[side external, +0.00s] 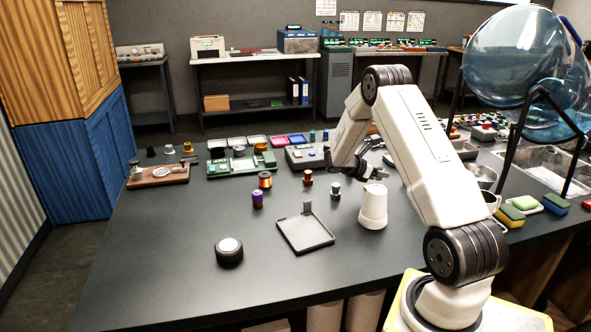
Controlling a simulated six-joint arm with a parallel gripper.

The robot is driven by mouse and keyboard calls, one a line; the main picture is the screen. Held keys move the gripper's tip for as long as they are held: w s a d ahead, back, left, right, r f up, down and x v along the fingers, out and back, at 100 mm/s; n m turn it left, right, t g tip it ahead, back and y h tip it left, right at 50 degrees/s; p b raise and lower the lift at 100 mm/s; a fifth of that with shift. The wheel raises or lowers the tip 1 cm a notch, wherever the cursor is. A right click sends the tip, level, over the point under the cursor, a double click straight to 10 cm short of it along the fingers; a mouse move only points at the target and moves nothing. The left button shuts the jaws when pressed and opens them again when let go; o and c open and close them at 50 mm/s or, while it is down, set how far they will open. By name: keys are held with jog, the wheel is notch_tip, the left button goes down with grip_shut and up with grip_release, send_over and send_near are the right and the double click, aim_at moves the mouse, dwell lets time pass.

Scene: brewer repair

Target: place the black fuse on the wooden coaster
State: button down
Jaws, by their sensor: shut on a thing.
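I cannot tell whether that is the black fuse. No coaster shows clearly. A brown wooden board (177,179) lies at the left of the bench with a pale disc and small metal parts on it. A small dark piece (151,152) stands behind the board.
A dark square tray (304,233) and a round black puck (229,252) lie at the front. A purple spool (257,199), a copper spool (265,180) and a silver-topped piece (335,191) stand mid-bench. A green board (240,165) lies behind. The left front is clear.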

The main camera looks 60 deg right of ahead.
jog(key=shift+w+d+f, duration=0.1)
jog(key=shift+f, duration=0.15)
jog(key=shift+w+d+f, duration=0.1)
jog(key=shift+d+f, duration=0.05)
jog(key=shift+f, duration=1.55)
jog(key=shift+f, duration=0.1)
jog(key=shift+c, duration=1.6)
grip_release()
